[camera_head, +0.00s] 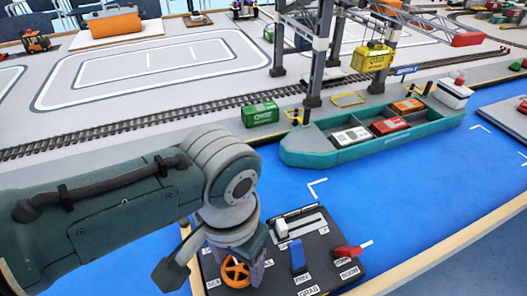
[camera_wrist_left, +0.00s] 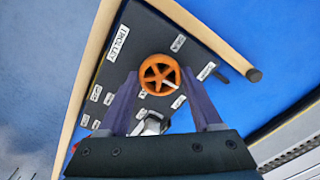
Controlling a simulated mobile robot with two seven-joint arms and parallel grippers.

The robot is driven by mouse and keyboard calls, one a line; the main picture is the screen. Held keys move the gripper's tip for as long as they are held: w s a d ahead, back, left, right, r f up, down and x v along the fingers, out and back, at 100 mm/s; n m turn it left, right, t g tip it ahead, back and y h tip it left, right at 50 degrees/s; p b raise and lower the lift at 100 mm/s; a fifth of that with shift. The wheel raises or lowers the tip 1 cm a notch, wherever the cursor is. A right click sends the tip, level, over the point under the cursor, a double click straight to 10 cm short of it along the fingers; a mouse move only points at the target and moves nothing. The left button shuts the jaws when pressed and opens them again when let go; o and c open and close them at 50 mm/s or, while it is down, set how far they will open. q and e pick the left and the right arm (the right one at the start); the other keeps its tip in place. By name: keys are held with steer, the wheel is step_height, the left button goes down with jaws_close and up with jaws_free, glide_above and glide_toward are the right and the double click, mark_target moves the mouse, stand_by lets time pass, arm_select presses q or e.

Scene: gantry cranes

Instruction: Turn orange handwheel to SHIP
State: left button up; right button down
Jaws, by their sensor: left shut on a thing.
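The orange handwheel (camera_head: 236,272) is on the dark control panel (camera_head: 323,238) at the bottom of the head view. My left gripper (camera_head: 250,268) reaches down over the panel and partly hides the wheel. In the left wrist view, the spoked handwheel (camera_wrist_left: 160,75) sits between the two purple fingertips of my left gripper (camera_wrist_left: 160,78), which is shut on its rim. A short white mark shows at the wheel's lower right. Small white labels surround it; most are too small or tilted to read there, so I cannot tell which is SHIP. My right gripper is not in view.
A blue lever (camera_head: 297,256), a red lever (camera_head: 348,251) and a white slider knob (camera_head: 281,228) stand on the same panel. A teal ship (camera_head: 330,158) with containers lies beyond. A yellow container (camera_head: 372,58) hangs from the crane. A wooden edge (camera_head: 450,245) borders the blue water.

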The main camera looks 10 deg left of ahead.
mark_target(239, 267)
arm_select(q)
steer(key=n+p, duration=0.1)
steer(key=n, duration=0.1)
steer(key=shift+r+n, duration=0.1)
steer(key=shift+n, duration=0.2)
steer(key=shift+n+p, duration=0.4)
steer(key=shift+n, duration=0.7)
steer(key=o, duration=1.4)
steer(key=shift+c, duration=0.2)
step_height(239, 267, up, 10)
steer(key=p, duration=0.5)
